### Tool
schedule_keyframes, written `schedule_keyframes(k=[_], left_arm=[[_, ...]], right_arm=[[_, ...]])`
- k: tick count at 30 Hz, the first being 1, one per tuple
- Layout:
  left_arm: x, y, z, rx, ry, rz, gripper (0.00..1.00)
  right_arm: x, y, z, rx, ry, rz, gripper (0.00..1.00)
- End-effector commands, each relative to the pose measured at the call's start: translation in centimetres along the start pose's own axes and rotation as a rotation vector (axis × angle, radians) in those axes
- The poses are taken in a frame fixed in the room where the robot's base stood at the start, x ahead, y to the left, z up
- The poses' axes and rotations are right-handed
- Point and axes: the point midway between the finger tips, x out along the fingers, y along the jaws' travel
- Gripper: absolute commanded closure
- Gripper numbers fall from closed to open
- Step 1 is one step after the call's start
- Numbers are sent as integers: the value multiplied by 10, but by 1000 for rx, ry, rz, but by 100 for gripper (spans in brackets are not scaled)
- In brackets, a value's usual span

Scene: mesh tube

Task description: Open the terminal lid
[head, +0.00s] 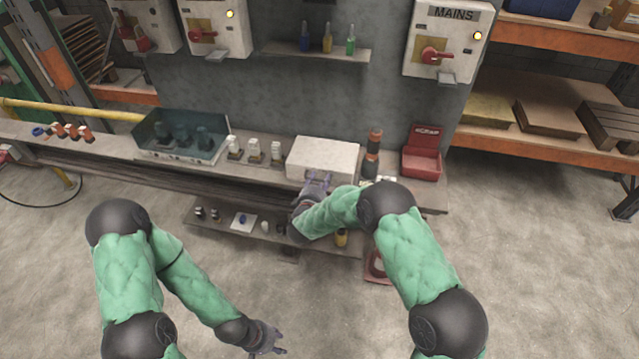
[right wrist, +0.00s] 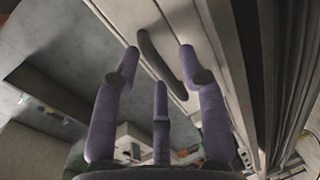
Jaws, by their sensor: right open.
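A white box (head: 322,158) with a pale, closed top stands on the grey bench; I take this top for the terminal lid. In the right wrist view its pale face (right wrist: 185,30) carries a dark curved handle (right wrist: 165,60). My right gripper (head: 317,180) is at the front of the box, open and empty. In the right wrist view its fingers (right wrist: 158,57) are spread on both sides of the handle; I cannot tell whether they touch it. My left gripper (head: 268,340) hangs low over the floor, away from the bench, its finger opening too small to judge.
A see-through teal case (head: 180,137) and several white-topped parts (head: 253,150) stand left of the box. A dark cylinder (head: 372,155) and a red case (head: 422,160) stand right. A lower shelf (head: 215,222) holds small items. The MAINS panel (head: 440,40) hangs above.

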Motion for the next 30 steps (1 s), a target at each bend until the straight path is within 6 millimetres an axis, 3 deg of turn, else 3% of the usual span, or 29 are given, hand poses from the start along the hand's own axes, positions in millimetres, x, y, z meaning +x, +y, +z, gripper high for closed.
schedule_keyframes(k=[8, 12, 13, 23, 30], left_arm=[[0, 0, 0, 0, 0, 0, 60], [0, 0, 0, 0, 0, 0, 60], [0, 0, 0, 0, 0, 0, 60], [-3, 1, 0, 0, 0, 0, 60], [-23, 8, 1, 0, 0, 0, 60]], right_arm=[[1, 1, 0, 1, 0, 1, 57], [1, 1, 0, 1, 0, 0, 97], [1, 1, 0, 1, 0, 0, 100], [0, 2, 0, 1, 0, -6, 100], [-8, 12, 2, 0, 0, -45, 100]])
